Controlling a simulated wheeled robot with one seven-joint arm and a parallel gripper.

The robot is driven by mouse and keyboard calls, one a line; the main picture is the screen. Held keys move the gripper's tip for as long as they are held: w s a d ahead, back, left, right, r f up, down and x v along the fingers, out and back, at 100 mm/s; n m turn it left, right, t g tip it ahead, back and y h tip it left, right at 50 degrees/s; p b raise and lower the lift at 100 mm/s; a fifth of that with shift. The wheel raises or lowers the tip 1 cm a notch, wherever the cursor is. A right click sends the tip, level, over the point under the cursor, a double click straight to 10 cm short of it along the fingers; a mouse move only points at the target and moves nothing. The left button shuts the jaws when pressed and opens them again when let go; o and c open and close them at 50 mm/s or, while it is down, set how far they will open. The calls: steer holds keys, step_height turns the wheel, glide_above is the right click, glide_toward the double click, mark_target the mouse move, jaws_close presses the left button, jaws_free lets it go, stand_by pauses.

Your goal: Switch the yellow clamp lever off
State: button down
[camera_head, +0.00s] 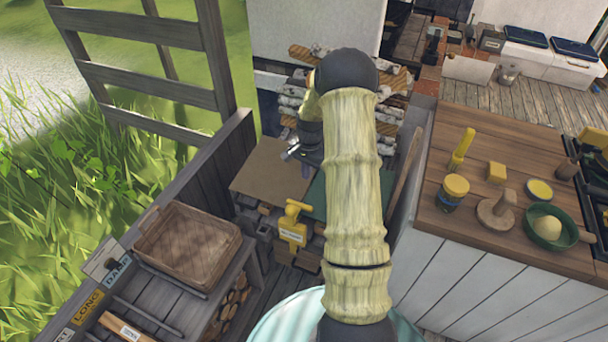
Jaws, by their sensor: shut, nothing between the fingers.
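The yellow clamp lever (294,228) stands at the middle of the view, on the front of a low stand between a brown board and a green board. It has a yellow crosspiece on top and a block with a small label below; the label is too small to read. My gripper (304,170) is above and behind the lever in the picture, apart from it, pointing down. It is shut and empty. My arm crosses the view just right of the lever and hides part of the green board.
A wicker tray (186,248) sits on the bench at left, with split logs (232,302) stored below. A wooden counter (440,215) at right holds jars, a green bowl (551,228) and yellow items. Stacked logs (292,100) stand behind my gripper.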

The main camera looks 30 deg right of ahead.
steer(key=f, duration=0.2)
steer(key=f+p, duration=0.1)
steer(key=f, duration=0.2)
steer(key=f+p, duration=0.1)
steer(key=f, duration=0.2)
steer(key=shift+a, duration=0.25)
steer(key=a, duration=0.1)
steer(key=s+a+p, duration=0.1)
steer(key=a+p, duration=0.1)
steer(key=shift+s+f, duration=0.15)
steer(key=shift+s, duration=0.1)
steer(key=shift+s+a+f, duration=0.1)
steer(key=shift+a+f, duration=0.1)
steer(key=shift+a, duration=0.15)
